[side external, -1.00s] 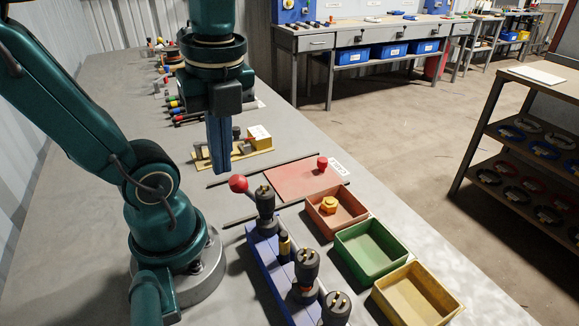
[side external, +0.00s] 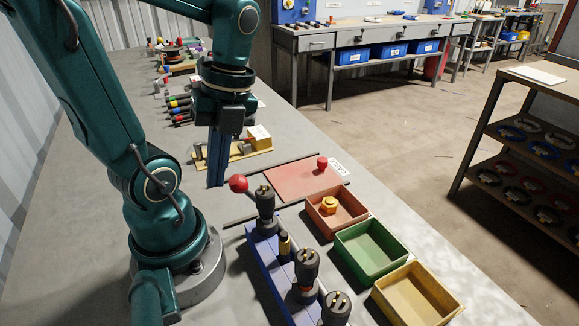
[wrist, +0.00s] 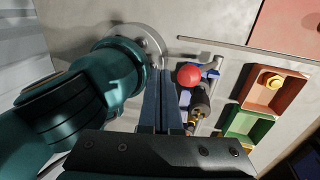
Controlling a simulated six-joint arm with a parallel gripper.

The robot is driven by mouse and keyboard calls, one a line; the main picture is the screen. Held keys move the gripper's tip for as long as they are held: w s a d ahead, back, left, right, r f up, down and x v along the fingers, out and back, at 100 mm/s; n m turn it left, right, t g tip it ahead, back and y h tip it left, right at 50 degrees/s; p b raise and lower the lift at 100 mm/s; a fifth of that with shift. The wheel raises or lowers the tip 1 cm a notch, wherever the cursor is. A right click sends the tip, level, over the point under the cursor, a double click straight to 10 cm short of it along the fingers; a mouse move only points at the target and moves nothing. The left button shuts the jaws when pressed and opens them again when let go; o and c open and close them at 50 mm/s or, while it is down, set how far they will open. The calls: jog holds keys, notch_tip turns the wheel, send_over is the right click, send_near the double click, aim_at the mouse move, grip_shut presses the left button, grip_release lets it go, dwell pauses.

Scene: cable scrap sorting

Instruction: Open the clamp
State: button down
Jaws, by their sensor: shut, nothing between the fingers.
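A blue fixture (side external: 272,252) stands on the table with a red ball-ended lever (side external: 238,184) at its far end and black plug-like parts (side external: 305,266) along it. A small metal device (side external: 238,148), perhaps a toggle clamp, sits on a tan board behind my gripper; which one is the clamp I cannot tell for sure. My gripper (side external: 215,184) points down, shut and empty, its blue fingers left of the red ball and apart from it in the side view. In the wrist view my fingertips (wrist: 161,75) show just left of the red ball (wrist: 189,75).
Red (side external: 347,222), green (side external: 384,262) and yellow (side external: 440,301) bins line up nearer the camera; the red one holds a yellow nut-like piece (side external: 328,204). Several cable pieces (side external: 180,110) lie further back.

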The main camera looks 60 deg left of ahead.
aim_at(238, 176)
jog(key=shift+w+f, duration=0.4)
jog(key=shift+w, duration=0.45)
jog(key=shift+w+f, duration=0.4)
jog(key=shift+w, duration=0.4)
jog(key=shift+w+r, duration=0.15)
jog(key=shift+w, duration=0.6)
jog(key=shift+w+r, duration=0.1)
jog(key=shift+w, duration=0.65)
jog(key=shift+w+f, duration=0.2)
jog(key=shift+w, duration=0.6)
jog(key=shift+w+f, duration=0.25)
jog(key=shift+w, duration=0.5)
jog(key=shift+w+f, duration=0.2)
jog(key=shift+w, duration=0.6)
jog(key=shift+s, duration=0.1)
notch_tip(238, 176, up, 6)
jog(key=s, duration=0.1)
